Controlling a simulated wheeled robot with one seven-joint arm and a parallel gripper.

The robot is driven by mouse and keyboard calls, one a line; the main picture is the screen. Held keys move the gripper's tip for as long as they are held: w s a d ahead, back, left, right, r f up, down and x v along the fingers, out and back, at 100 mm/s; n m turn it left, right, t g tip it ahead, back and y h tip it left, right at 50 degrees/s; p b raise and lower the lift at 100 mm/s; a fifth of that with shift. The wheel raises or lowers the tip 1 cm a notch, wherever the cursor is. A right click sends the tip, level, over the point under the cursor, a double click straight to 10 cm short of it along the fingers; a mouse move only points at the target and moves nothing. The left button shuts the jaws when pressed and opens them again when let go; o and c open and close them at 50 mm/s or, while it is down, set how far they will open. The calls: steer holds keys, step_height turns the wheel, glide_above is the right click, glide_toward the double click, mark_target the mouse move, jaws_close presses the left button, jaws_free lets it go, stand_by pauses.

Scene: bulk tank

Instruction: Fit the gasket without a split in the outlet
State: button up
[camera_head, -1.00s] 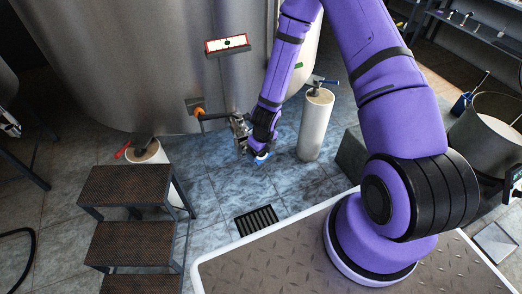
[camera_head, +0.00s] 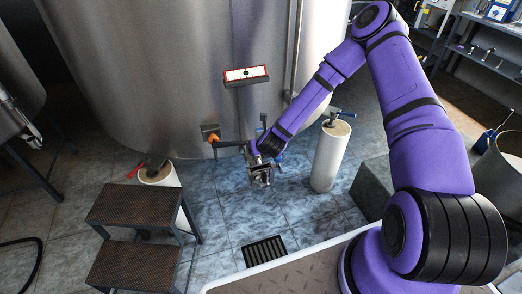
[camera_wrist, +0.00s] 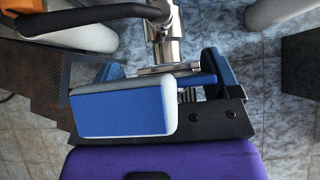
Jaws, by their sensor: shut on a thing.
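The steel tank (camera_head: 160,80) has an outlet with an orange part (camera_head: 210,133) and a short pipe (camera_head: 230,144) low on its wall. My gripper (camera_head: 260,170) is beside the outlet pipe's right end, and the pipe also shows in the wrist view (camera_wrist: 165,42). In the wrist view my blue-padded gripper (camera_wrist: 185,75) is shut on a flat grey piece (camera_wrist: 162,70), largely hidden behind the near finger. It lies right below the pipe end; I cannot tell if they touch. I cannot make out whether the piece is the gasket, or any split.
A white post (camera_head: 331,155) with a blue-handled fitting stands right of my gripper. Dark steps (camera_head: 140,205) stand at the left. A floor drain (camera_head: 265,252) lies in front; the tiles around it are clear.

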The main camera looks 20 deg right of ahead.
steer(key=shift+f, duration=2.9)
steer(key=shift+f, duration=1.45)
steer(key=o, duration=0.8)
steer(key=v, duration=1.1)
steer(key=shift+f, duration=0.1)
steer(key=shift+a, duration=0.1)
